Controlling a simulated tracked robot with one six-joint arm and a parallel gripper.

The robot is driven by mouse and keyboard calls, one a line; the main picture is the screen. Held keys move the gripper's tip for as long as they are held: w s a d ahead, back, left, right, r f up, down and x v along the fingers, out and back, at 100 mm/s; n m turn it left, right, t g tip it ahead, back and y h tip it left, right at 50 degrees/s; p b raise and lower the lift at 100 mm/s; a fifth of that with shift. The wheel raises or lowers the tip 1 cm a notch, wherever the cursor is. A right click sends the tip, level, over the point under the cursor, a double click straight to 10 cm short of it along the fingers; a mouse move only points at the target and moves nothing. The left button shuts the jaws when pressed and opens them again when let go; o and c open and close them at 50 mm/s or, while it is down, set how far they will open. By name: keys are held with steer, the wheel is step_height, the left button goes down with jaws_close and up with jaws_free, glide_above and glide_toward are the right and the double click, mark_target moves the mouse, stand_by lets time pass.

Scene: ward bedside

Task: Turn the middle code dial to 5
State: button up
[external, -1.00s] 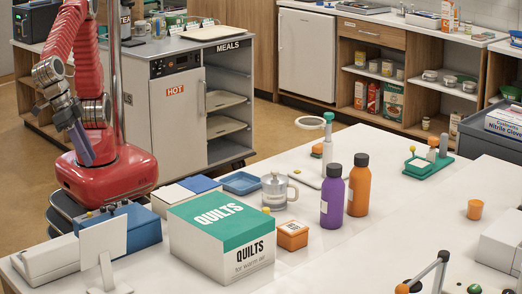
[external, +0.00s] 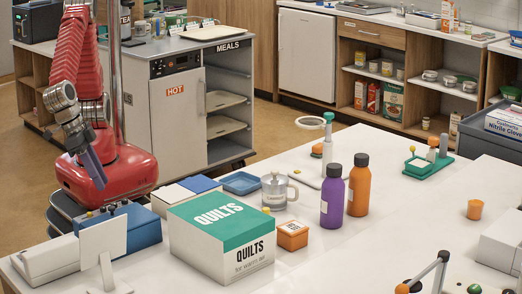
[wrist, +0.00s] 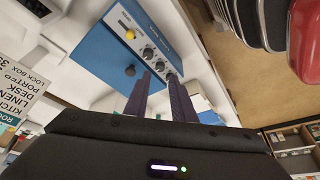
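The blue lock box (external: 138,226) stands at the table's left edge in the external view, beside the quilts box. In the wrist view the box (wrist: 98,58) shows a grey panel with a yellow knob (wrist: 130,35) and a row of dark dials. The middle code dial (wrist: 160,66) is in that row; its setting is too small to read. My gripper (wrist: 160,78) has two purple fingers, apart with nothing between them, pointing towards the dial row. The fingertips partly overlap the panel's near end. In the external view my gripper (external: 102,184) is above and behind the box.
A white sign (wrist: 18,92) with printed lines stands near the box. The quilts box (external: 222,240) is to its right. A blue tray (external: 241,183), a glass mug (external: 275,191) and two bottles stand farther right on the table.

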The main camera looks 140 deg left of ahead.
mark_target(113, 203)
steer(key=x, duration=0.6)
steer(key=shift+f, duration=0.1)
steer(key=shift+c, duration=0.3)
jaws_close()
